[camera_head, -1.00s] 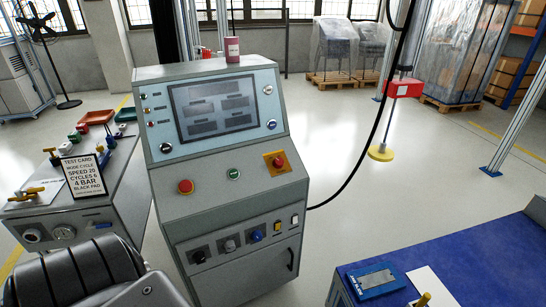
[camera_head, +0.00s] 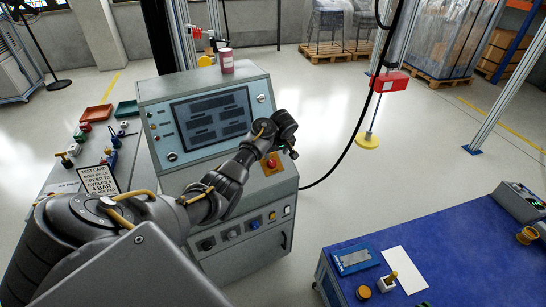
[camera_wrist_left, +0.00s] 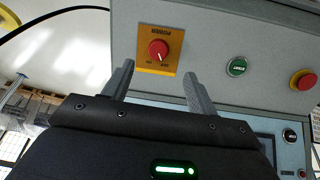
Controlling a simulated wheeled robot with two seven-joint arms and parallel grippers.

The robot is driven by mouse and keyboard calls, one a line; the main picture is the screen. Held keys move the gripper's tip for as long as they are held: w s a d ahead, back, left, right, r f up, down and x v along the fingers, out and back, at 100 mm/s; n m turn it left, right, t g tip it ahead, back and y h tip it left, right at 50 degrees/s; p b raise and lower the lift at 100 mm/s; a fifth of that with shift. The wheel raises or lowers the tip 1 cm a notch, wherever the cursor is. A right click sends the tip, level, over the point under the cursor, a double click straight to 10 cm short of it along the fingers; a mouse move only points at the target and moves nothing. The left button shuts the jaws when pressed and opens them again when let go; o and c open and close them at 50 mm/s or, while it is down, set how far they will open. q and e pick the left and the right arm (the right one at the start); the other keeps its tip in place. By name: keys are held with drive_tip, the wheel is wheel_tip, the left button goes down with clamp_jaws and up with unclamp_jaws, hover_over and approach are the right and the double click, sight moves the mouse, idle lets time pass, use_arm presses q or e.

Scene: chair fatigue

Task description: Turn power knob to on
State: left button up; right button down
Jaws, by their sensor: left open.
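The power knob is a red round knob on a yellow plate marked POWER, on the sloped front panel of the grey control console (camera_head: 255,188). In the left wrist view the knob (camera_wrist_left: 158,49) appears upside down, just beyond and between my left fingertips (camera_wrist_left: 158,72). The fingers are apart, empty and not touching it. A pale mark shows on the knob, but its setting is too small to read. In the head view my left gripper (camera_head: 289,145) hangs just above the knob (camera_head: 272,163), partly covering its plate. My right gripper is out of view.
A green button (camera_wrist_left: 237,66) and a red button on yellow (camera_wrist_left: 303,80) sit beside the knob on the panel. The console screen (camera_head: 210,115) is above. A blue table (camera_head: 450,245) stands at right. A black cable hangs right of the console.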

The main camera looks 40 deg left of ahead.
sight(273, 163)
use_arm(q)
drive_tip(key=b+x, duration=0.1)
drive_tip(key=x, duration=0.7)
drive_tip(key=shift+w+a+f, duration=0.25)
drive_tip(key=shift+w+f, duration=0.05)
drive_tip(key=shift+w+a+f+b, duration=0.2)
drive_tip(key=shift+f+b, duration=0.15)
drive_tip(key=shift+f, duration=0.15)
drive_tip(key=shift+a+f, duration=0.1)
drive_tip(key=shift+f, duration=0.05)
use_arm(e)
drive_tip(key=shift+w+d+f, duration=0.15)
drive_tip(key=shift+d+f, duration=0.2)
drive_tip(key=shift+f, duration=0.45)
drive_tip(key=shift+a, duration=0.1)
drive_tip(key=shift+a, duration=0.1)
use_arm(q)
drive_tip(key=c, duration=1)
